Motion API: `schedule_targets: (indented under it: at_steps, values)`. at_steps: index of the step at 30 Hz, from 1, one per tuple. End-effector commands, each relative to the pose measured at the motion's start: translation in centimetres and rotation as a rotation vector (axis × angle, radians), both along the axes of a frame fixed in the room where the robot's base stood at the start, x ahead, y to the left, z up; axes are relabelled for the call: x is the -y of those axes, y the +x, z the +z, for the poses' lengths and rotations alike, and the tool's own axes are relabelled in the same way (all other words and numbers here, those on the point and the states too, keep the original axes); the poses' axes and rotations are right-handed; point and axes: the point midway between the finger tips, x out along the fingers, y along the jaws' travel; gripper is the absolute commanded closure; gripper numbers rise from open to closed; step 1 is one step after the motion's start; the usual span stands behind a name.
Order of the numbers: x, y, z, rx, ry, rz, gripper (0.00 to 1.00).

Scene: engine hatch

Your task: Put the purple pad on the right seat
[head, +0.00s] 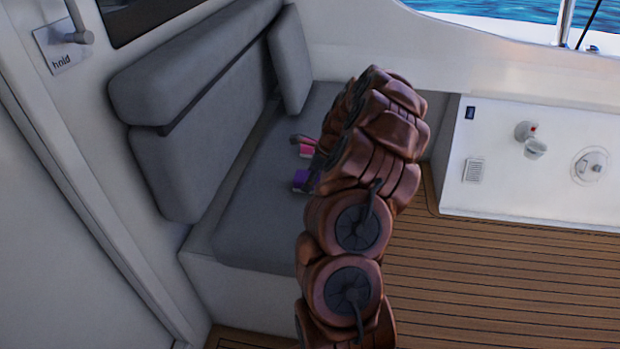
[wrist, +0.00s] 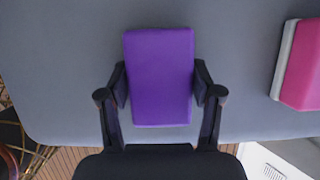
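The purple pad (wrist: 159,80) lies flat below my wrist on the grey seat cushion (wrist: 60,70). In the head view only a small piece of the purple pad (head: 300,177) shows beside my arm. My gripper (wrist: 160,85) has one finger along each side of the pad, very close to or touching its edges. Whether the fingers press on it is not clear. In the head view my arm hides most of the gripper. The grey bench seat (head: 250,210) is the only seat clearly in view.
A pink pad with a white base (wrist: 300,65) lies to the right of the purple one; it also shows in the head view (head: 306,150). Grey backrests (head: 200,130) stand at the left. A white counter (head: 540,160) is at the right, with wooden floor (head: 480,270) before it.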

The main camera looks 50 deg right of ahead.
Motion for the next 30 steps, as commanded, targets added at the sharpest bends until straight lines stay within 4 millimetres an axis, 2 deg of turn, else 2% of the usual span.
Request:
schedule_targets:
  at_steps: [1, 6, 18, 23, 30]
  values:
    - [0.0, 0.0, -0.1, -0.001, 0.001, 0.000, 0.29]
    - [0.0, 0.0, -0.1, 0.000, 0.000, 0.000, 0.12]
    - [0.1, -0.1, 0.4, 0.000, 0.000, -0.001, 0.12]
    - [0.6, -0.7, 2.2, 0.002, -0.003, -0.002, 0.12]
    - [1.7, -2.1, 6.6, 0.004, -0.004, -0.004, 0.12]
